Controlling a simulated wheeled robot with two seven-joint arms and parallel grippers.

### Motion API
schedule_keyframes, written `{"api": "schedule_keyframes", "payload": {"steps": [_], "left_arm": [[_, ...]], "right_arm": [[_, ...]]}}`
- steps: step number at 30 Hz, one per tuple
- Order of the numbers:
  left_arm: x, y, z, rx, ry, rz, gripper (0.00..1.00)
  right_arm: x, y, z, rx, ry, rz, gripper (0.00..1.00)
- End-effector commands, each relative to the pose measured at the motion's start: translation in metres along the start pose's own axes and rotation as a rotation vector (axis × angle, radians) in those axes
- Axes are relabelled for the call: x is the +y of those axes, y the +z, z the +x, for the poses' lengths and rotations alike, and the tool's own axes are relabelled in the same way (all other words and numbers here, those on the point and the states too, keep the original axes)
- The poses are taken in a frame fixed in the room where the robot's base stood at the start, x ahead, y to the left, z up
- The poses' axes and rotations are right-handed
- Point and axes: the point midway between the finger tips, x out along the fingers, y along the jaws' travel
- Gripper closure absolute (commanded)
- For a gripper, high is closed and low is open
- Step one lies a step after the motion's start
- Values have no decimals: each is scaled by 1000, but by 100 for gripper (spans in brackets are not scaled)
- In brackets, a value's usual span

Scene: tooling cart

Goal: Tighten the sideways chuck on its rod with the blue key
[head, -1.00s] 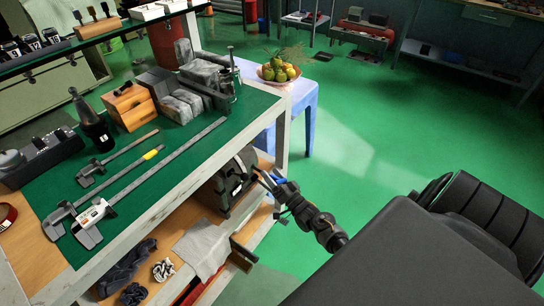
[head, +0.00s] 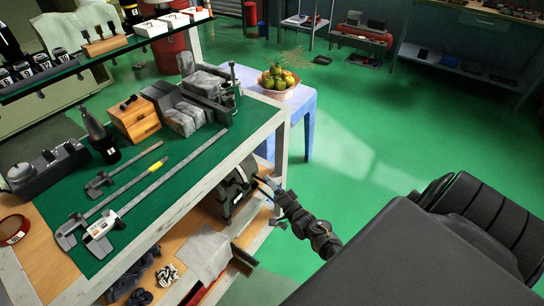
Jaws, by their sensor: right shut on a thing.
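A dark, rounded metal body (head: 229,197) sits on the cart's lower shelf under the top's right edge. It looks like the chuck, but its rod and key hole cannot be made out. My right gripper (head: 270,190) is just right of it, beside the cart's right leg. The gripper is shut on a thin thing with a little blue on it, which looks like the blue key and is mostly hidden by the fingers. At this size I cannot tell whether the key touches the chuck. My left gripper is not in view.
The cart's green top (head: 185,172) holds calipers (head: 98,232), a wooden block (head: 136,118) and grey blocks (head: 184,119). A grey cloth (head: 205,254) hangs on the lower shelf. A blue stool (head: 306,108) with a fruit basket stands behind.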

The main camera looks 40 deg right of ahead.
Motion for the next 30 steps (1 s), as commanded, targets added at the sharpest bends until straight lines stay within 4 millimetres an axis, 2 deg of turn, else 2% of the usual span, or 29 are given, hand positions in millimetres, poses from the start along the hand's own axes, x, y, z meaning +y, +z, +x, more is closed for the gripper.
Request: {"api": "schedule_keyframes", "payload": {"steps": [14,30], "left_arm": [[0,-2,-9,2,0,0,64],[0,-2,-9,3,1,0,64]], "right_arm": [[-2,-10,-21,0,-1,-2,65],[-1,-10,-22,0,-1,-1,65]]}}
